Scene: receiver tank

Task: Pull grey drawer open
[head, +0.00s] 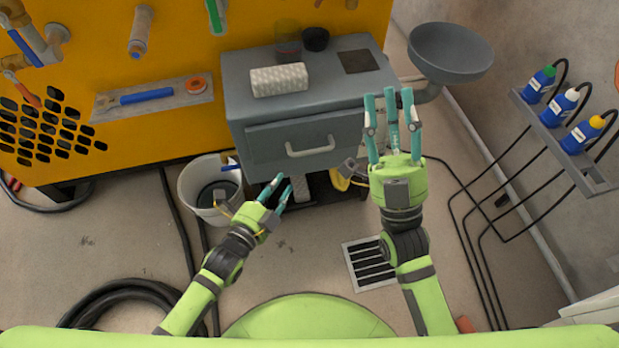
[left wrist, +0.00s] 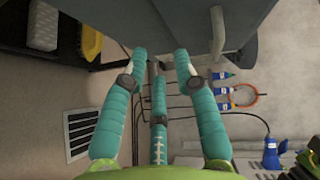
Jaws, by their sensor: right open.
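The grey drawer (head: 268,150) sits in the grey cabinet and looks shut, its front flush with the body. Its pale bar handle (head: 311,148) runs across the front. In the left wrist view the handle (left wrist: 217,30) is at the top, beyond the right fingertip. My left gripper (head: 280,188) is open and empty, below and left of the handle in the picture and apart from it. Its spread fingers (left wrist: 160,65) show in the left wrist view. My right gripper (head: 387,98) is open and empty, at the cabinet's right side.
A white bucket (head: 208,190) is left of my left gripper. A grey bowl (head: 450,52) is right of the cabinet. A rack of bottles (head: 565,115) hangs right. A floor grate (head: 368,263) lies between the arms.

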